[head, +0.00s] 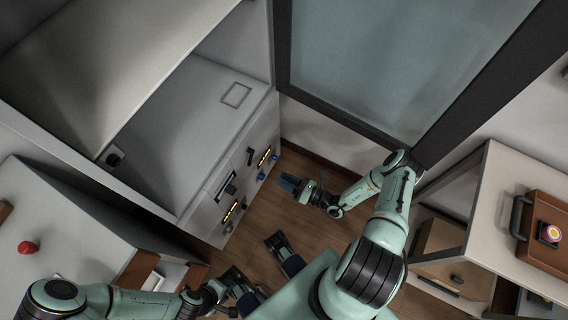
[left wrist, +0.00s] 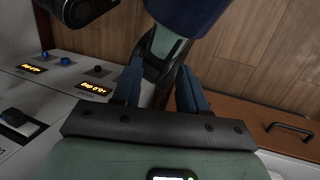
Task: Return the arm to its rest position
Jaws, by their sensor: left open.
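My left arm (head: 150,302) comes in from the lower left of the head view, bent low. My left gripper (head: 242,298) is near the bottom edge, close to my body and partly hidden. In the left wrist view, my left gripper's two blue fingers (left wrist: 160,88) are apart with nothing gripped between them; dark and teal parts of my own body show just beyond. My right arm (head: 383,215) reaches up from the lower right. My right gripper (head: 290,185) hangs above the floor near the cabinet front; I cannot tell whether its fingers are apart.
A grey instrument cabinet (head: 195,110) with lit displays and knobs stands at the upper left. A counter with a red knob (head: 27,247) is at the left. A shelf unit holds a brown tray (head: 545,225) at the right. Wooden floor (head: 265,212) is free between them.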

